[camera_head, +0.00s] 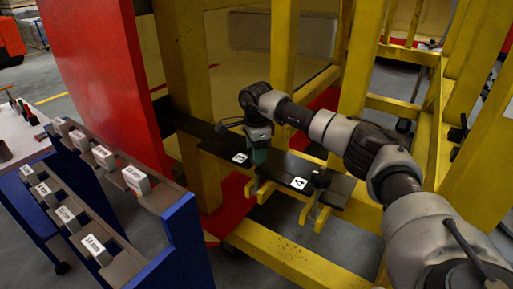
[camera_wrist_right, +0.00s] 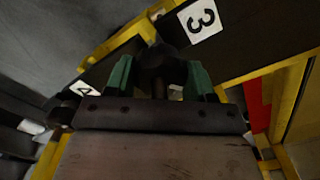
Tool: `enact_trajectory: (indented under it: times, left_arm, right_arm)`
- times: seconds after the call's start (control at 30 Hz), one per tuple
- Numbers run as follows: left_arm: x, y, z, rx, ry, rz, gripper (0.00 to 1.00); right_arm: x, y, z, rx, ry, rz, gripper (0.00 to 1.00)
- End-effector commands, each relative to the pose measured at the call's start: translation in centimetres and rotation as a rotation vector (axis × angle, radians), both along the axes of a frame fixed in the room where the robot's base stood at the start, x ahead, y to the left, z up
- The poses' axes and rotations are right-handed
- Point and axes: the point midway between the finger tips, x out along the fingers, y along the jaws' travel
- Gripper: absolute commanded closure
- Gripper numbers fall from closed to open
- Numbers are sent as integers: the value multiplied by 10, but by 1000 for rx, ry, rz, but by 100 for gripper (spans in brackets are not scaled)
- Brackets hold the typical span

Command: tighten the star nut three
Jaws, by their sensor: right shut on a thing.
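Star nut three (camera_wrist_right: 157,57) is a dark knob on a threaded rod in the right wrist view, beside a white label marked 3 (camera_wrist_right: 200,19). My right gripper (camera_wrist_right: 160,80) has green fingers on both sides of the nut and is shut on it. In the head view my right gripper (camera_head: 258,156) points down onto the dark bar (camera_head: 217,145), next to the label 3 (camera_head: 240,158). The gripper hides the nut there. My left gripper is not in view.
A label 4 (camera_head: 299,183) and another dark star nut (camera_head: 320,180) sit on the bar to the right. Yellow frame posts (camera_head: 284,45) surround my arm. A red panel (camera_head: 95,70) and a blue rack (camera_head: 185,245) with labelled pieces stand left.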

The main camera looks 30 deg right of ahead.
Motion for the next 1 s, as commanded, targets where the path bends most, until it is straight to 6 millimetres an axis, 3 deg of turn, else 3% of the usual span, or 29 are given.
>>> enact_trajectory:
  times: [1.0]
  left_arm:
    - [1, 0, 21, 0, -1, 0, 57]
  right_arm:
    - [0, 0, 2, -1, -1, -967, 70]
